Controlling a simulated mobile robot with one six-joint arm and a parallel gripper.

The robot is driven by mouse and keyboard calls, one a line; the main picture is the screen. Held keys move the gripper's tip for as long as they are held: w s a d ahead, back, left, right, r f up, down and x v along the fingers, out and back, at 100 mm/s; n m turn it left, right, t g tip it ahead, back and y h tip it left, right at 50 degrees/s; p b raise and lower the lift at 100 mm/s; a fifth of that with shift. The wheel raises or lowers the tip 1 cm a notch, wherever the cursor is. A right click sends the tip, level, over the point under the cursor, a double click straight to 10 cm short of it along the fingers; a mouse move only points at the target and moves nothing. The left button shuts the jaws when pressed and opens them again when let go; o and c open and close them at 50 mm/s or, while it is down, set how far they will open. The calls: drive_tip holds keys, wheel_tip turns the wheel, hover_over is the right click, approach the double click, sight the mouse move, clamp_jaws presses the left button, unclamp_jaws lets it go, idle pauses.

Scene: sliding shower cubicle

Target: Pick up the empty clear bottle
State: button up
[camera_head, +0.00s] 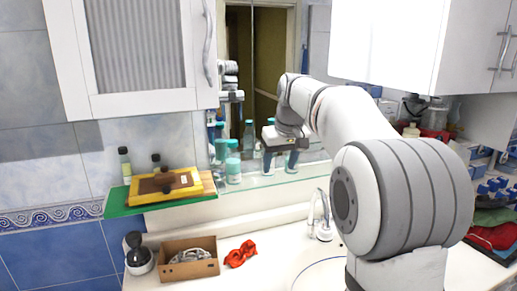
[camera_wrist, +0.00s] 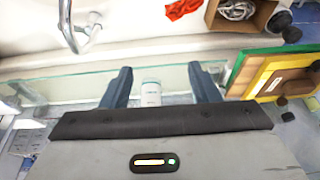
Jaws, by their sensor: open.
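My gripper (camera_head: 280,165) is open over the glass shelf in front of the mirror, its two fingers pointing down. In the wrist view my gripper (camera_wrist: 160,69) has one finger on each side of a small pale, clear-looking bottle (camera_wrist: 151,93) with a white label and a greenish band. The bottle is nearer the left finger, with a gap to the right one. I cannot tell whether it is empty. Its lower part is hidden by my gripper body, and in the head view I cannot make it out clearly.
Teal-capped bottles (camera_head: 232,165) stand left of my gripper on the glass shelf (camera_head: 262,184). A green board (camera_head: 140,209) with a yellow frame (camera_head: 198,185) is further left. Below are a faucet (camera_head: 322,220), a cardboard box (camera_head: 188,268) and a red cloth (camera_head: 240,253).

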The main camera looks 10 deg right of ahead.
drive_tip(key=w+r+n+p, duration=0.2)
drive_tip(key=w+r+p, duration=0.45)
drive_tip(key=w, duration=0.75)
drive_tip(key=shift+t+y, duration=0.3)
drive_tip(key=shift+t, duration=0.1)
drive_tip(key=x, duration=0.4)
drive_tip(key=b+x, duration=0.1)
drive_tip(key=x, duration=0.1)
drive_tip(key=shift+w+d, duration=0.25)
drive_tip(key=shift+c, duration=0.2)
clamp_jaws()
